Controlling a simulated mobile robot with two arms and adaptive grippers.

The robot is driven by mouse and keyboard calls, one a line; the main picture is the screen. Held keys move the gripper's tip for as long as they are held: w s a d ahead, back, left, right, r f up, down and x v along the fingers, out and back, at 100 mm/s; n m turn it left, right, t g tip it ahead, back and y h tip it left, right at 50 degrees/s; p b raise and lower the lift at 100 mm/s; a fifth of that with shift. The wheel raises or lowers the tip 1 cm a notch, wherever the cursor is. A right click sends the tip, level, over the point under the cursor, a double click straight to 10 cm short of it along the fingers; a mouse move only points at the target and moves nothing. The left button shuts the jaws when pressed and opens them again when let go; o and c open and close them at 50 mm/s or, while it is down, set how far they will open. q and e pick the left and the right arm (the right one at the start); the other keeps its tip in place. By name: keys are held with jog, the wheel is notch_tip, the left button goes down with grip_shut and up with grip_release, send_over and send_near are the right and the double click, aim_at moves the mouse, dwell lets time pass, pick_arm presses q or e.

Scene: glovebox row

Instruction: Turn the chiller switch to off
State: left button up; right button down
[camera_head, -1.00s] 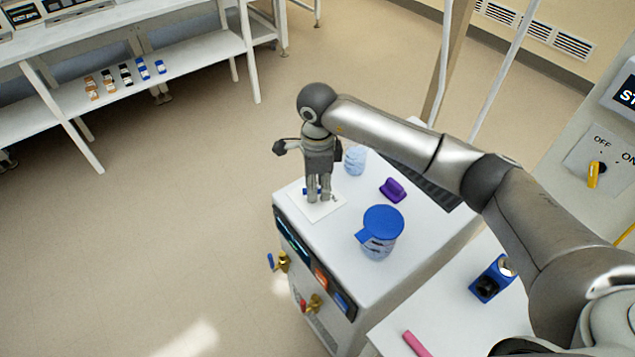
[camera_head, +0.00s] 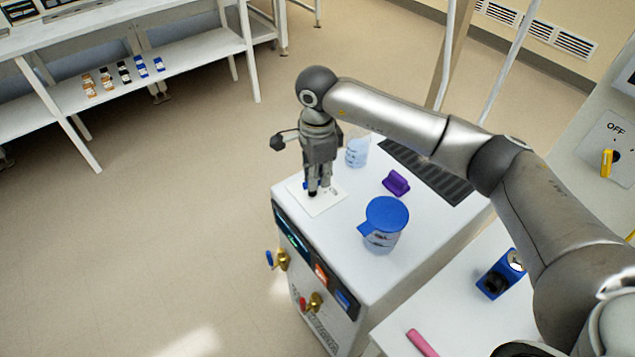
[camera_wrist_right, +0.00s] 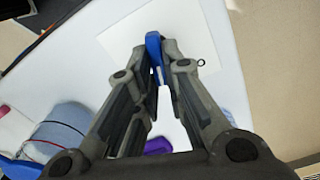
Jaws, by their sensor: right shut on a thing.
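The chiller (camera_head: 420,225) is a white box with a dark front panel. On its top lies a white switch plate (camera_head: 327,206) with a blue switch handle (camera_head: 306,185), mostly hidden by my fingers in the head view. My right gripper (camera_head: 318,190) points down over the plate and is shut on the blue handle. In the right wrist view the blue handle (camera_wrist_right: 153,48) stands between the fingertips (camera_wrist_right: 158,60), above the white plate (camera_wrist_right: 205,45). The switch markings are too small to read. My left gripper is not in view.
A blue-lidded jug (camera_head: 382,228), a purple piece (camera_head: 397,182) and a clear beaker (camera_head: 357,152) stand on the chiller, near my right gripper. Brass valves (camera_head: 315,302) stick out of its front. A yellow OFF-marked switch (camera_head: 606,163) is on the right panel. The floor at left is clear.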

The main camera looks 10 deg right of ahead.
jog(key=shift+w+f+n+b, duration=0.15)
jog(key=shift+n+b, duration=0.75)
jog(key=shift+b, duration=0.2)
jog(key=shift+n+b, duration=0.65)
jog(key=shift+n, duration=0.05)
jog(key=shift+r, duration=0.2)
jog(key=c, duration=1.5)
grip_release()
